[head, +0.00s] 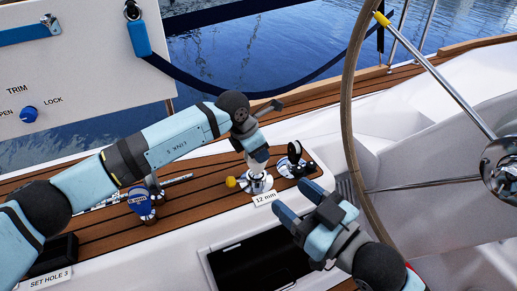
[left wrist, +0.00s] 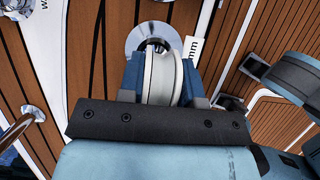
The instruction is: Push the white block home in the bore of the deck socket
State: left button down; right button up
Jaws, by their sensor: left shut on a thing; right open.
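The white block (left wrist: 163,78) is clamped upright between the blue fingers of my left gripper (left wrist: 160,82). In the head view my left gripper (head: 258,153) stands directly over the chrome deck socket (head: 259,184), with a little of the block showing below the fingers. In the left wrist view the round flange of the deck socket (left wrist: 134,40) lies just beyond the block. The block's end is at the bore, but how deep it sits is hidden. My right gripper (head: 301,201) is open and empty, to the lower right of the socket.
A "12 mm" label (head: 265,199) lies before the socket. A yellow knob (head: 231,182) is beside it, and a black and chrome fitting (head: 295,161) stands close right. A blue fitting (head: 141,202) is left. The wheel rim (head: 347,110) rises right; a dark recess (head: 258,263) lies below.

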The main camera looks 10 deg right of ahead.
pick_arm(q)
jog(key=c, duration=0.7)
grip_release()
jog(key=shift+f, duration=0.15)
pick_arm(e)
jog(key=shift+f, duration=0.1)
pick_arm(q)
jog(key=shift+p+v, duration=0.5)
jog(key=shift+v, duration=0.35)
jog(key=shift+p+v, duration=2.3)
jog(key=shift+v, duration=3.8)
pick_arm(e)
jog(key=shift+s+a+m+g+h, duration=0.15)
jog(key=shift+s+a+m+g, duration=0.25)
jog(key=shift+m, duration=0.3)
jog(key=shift+s+a+m+g+h, duration=0.15)
jog(key=shift+s+a+m+g, duration=0.15)
jog(key=shift+s+m+g, duration=0.3)
jog(key=shift+w+r, duration=0.15)
jog(key=shift+r, duration=0.1)
